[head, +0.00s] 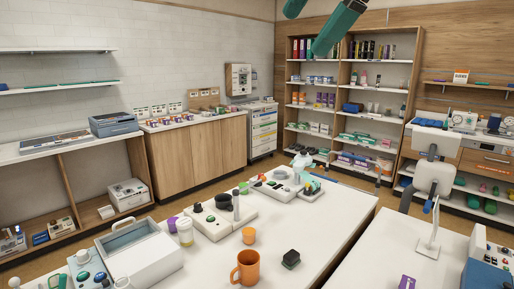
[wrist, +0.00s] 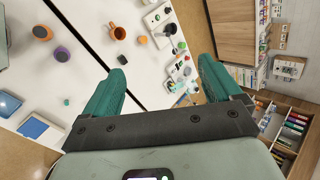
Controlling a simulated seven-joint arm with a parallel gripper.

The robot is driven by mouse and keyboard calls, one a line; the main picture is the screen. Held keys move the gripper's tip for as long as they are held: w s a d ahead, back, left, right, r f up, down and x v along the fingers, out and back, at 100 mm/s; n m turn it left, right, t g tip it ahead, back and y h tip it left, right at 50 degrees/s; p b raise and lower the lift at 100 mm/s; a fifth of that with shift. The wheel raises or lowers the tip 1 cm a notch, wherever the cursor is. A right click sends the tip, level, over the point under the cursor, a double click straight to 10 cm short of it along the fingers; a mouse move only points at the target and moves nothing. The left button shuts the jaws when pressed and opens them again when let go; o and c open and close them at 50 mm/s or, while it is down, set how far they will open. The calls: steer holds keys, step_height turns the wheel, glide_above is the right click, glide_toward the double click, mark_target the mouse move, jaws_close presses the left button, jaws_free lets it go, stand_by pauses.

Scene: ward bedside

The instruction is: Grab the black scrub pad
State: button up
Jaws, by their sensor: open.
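The black scrub pad (head: 291,259) is a small dark block on the white table, right of an orange mug (head: 245,267). In the wrist view, a small dark shape (wrist: 121,59) just beyond the left fingertip appears to be the pad. My gripper (head: 304,30) is at the top of the head view, high above the table and far from the pad. Its two teal fingers are spread wide in the wrist view (wrist: 162,66), with nothing between them.
An orange cup (head: 249,235) stands behind the mug. A grey open box (head: 140,262) and control units (head: 217,217) occupy the table's left and back. A second white table (head: 385,250) lies right across a gap, with a white stand (head: 430,240). The surface around the pad is mostly clear.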

steer(key=w+d+m+t+y, duration=0.4)
steer(key=w+d+m, duration=0.7)
steer(key=w+m, duration=0.4)
glide_toward(296, 258)
steer(key=x, duration=0.5)
steer(key=shift+w+a+f, duration=0.15)
steer(key=shift+w+f, duration=0.15)
steer(key=shift+x, duration=2.95)
steer(key=shift+r, duration=0.1)
steer(key=c, duration=1.1)
